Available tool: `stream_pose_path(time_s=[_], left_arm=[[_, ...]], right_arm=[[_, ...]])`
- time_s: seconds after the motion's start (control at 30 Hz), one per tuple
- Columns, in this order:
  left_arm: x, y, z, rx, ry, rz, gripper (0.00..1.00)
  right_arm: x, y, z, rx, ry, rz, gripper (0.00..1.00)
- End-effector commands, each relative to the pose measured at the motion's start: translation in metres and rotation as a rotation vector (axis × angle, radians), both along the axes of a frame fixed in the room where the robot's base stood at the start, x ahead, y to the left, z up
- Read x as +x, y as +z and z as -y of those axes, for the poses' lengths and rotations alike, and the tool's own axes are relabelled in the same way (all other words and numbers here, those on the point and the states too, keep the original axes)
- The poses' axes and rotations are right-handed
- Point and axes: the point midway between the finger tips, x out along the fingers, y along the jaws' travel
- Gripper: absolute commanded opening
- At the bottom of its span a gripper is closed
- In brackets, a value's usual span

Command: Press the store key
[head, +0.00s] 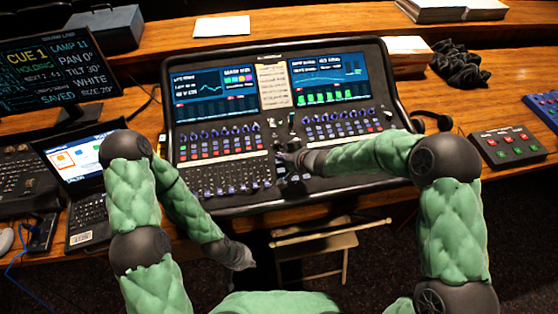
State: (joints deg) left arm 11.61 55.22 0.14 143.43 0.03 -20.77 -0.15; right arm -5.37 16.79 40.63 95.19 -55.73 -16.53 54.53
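The mixing desk (212,173) stands at the middle of the table, with two lit screens and rows of small coloured keys and knobs. I cannot tell which key is the store key; the labels are too small to read. My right gripper (281,158) is low over the desk's middle section, just below the paper note (276,85). It hides some keys there, and I cannot tell whether it touches one. My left gripper (244,262) hangs below the table's front edge, away from the desk. The fingers of both grippers are too small and dark to read.
A laptop (85,175) stands left of the desk. A button box (507,145) and black cloth (459,64) lie right. A folding chair (330,240) stands in front.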

Motion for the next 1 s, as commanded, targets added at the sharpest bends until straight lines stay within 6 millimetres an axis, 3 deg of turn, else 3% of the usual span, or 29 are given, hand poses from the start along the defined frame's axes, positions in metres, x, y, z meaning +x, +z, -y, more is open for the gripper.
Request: stream_pose_path(time_s=[0.27,0.63,1.0], left_arm=[[0.0,0.001,0.0,0.0,0.0,0.0,0.0],[0.0,0.018,0.0,0.0,0.0,0.0,0.0],[0.0,0.018,0.0,0.0,0.0,0.0,0.0]], right_arm=[[0.0,0.001,0.0,-0.001,0.0,-0.001,0.0],[-0.002,0.015,0.0,-0.001,0.0,-0.001,0.0],[-0.002,0.015,0.0,-0.001,0.0,-0.001,0.0]])
